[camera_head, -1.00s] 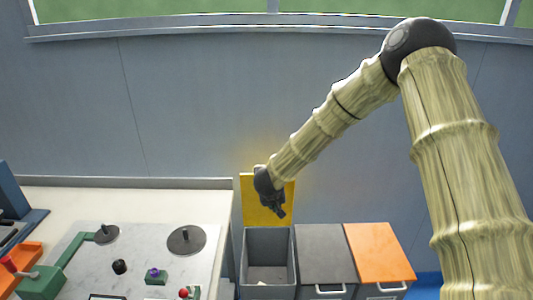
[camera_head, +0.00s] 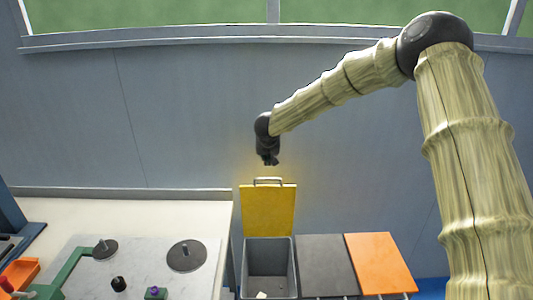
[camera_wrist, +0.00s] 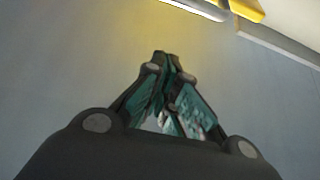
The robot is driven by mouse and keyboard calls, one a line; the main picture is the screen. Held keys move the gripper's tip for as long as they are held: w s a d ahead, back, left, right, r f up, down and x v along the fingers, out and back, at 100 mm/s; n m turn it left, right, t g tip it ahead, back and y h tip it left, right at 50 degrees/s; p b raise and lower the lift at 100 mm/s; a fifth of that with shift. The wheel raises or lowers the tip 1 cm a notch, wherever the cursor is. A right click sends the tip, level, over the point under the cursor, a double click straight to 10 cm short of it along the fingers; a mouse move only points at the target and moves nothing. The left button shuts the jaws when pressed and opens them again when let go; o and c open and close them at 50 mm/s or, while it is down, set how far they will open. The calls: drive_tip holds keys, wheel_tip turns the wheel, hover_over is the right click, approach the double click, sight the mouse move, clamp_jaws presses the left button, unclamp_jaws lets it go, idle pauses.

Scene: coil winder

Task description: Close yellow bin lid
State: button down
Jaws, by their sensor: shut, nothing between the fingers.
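The yellow bin lid (camera_head: 268,212) stands open and upright at the back of its grey bin (camera_head: 270,268) in the head view. A metal handle (camera_head: 268,180) runs along its top edge. My gripper (camera_head: 268,161) is just above the handle, apart from it in the picture; the depth gap is hard to tell. In the wrist view my gripper (camera_wrist: 168,60) has its fingertips together with nothing between them. A yellow edge of the lid (camera_wrist: 248,10) and the metal handle (camera_wrist: 195,8) show at the top of that view.
A bin with a dark grey lid (camera_head: 325,265) and one with an orange lid (camera_head: 380,262) stand closed to the right. A workbench (camera_head: 130,212) with winding parts is at the left. The blue-grey wall (camera_head: 180,120) is behind the lid.

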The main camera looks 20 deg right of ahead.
drive_tip(key=shift+s+a+f+p, duration=0.15)
drive_tip(key=shift+s+f, duration=0.15)
drive_tip(key=shift+f, duration=0.35)
drive_tip(key=shift+s+a+f+p, duration=0.1)
drive_tip(key=shift+s+f, duration=0.2)
drive_tip(key=shift+f, duration=0.4)
drive_tip(key=shift+s+a+f+p, duration=0.15)
drive_tip(key=shift+s+f, duration=0.15)
drive_tip(key=shift+f, duration=0.35)
drive_tip(key=shift+f, duration=0.1)
